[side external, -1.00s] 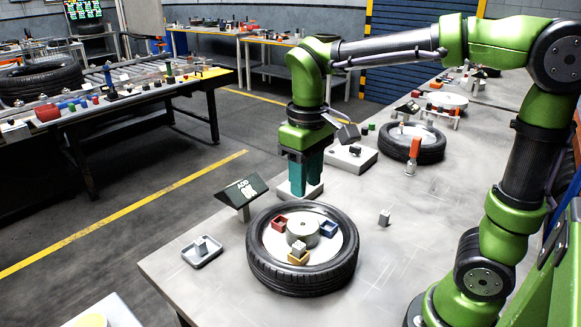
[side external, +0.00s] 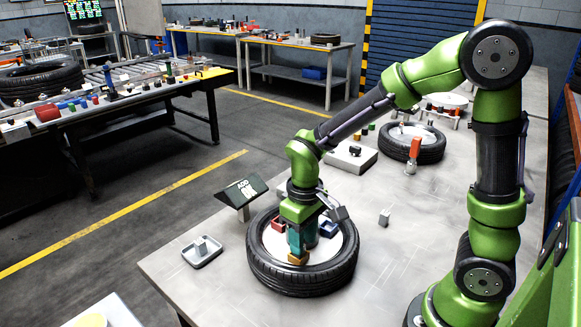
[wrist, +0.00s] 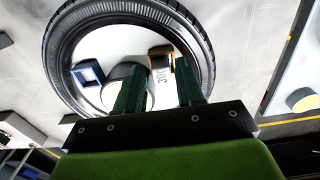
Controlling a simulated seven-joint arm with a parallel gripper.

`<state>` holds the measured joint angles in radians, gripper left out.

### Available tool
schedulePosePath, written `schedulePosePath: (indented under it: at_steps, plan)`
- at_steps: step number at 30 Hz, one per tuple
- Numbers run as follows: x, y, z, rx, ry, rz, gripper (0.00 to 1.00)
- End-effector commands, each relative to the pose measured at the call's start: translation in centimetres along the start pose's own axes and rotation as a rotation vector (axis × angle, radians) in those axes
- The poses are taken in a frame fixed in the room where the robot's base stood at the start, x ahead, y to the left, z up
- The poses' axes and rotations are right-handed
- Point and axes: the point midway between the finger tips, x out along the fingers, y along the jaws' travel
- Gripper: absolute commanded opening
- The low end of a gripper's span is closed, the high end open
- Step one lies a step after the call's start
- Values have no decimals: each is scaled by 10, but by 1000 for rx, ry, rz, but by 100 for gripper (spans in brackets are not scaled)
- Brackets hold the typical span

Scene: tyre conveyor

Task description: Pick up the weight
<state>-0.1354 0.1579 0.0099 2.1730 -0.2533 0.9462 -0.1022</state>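The weight (wrist: 160,66), a small pale grey block marked like "30G", shows in the wrist view between my fingers, beside the yellow-brown tray (wrist: 179,64). In the side view the yellow tray (side external: 298,258) is at the front of the tyre's (side external: 262,272) white hub, and my fingers hide the weight. My gripper (side external: 296,252) points down over that tray, inside the tyre ring. In the wrist view my gripper (wrist: 160,64) has its fingers apart, one on each side of the weight, with small gaps. Whether the weight is in the tray is unclear.
A blue tray (side external: 328,229) and a red tray (side external: 279,224) sit on the hub close to my fingers. A sign (side external: 241,193) stands behind the tyre. A grey dish (side external: 201,252) and a small grey block (side external: 384,217) lie either side. The table right of the tyre is mostly clear.

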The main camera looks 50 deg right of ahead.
Motion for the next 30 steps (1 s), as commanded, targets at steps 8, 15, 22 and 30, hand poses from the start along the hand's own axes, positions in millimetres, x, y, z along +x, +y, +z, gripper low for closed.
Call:
schedulePosePath:
  at_steps: [8,15,22,30]
  plan:
    - [15,0,0,1,0,-1,37]
    - [15,0,0,0,0,-1,17]
    - [14,0,0,0,1,-1,0]
    - [3,0,-1,0,6,-1,0]
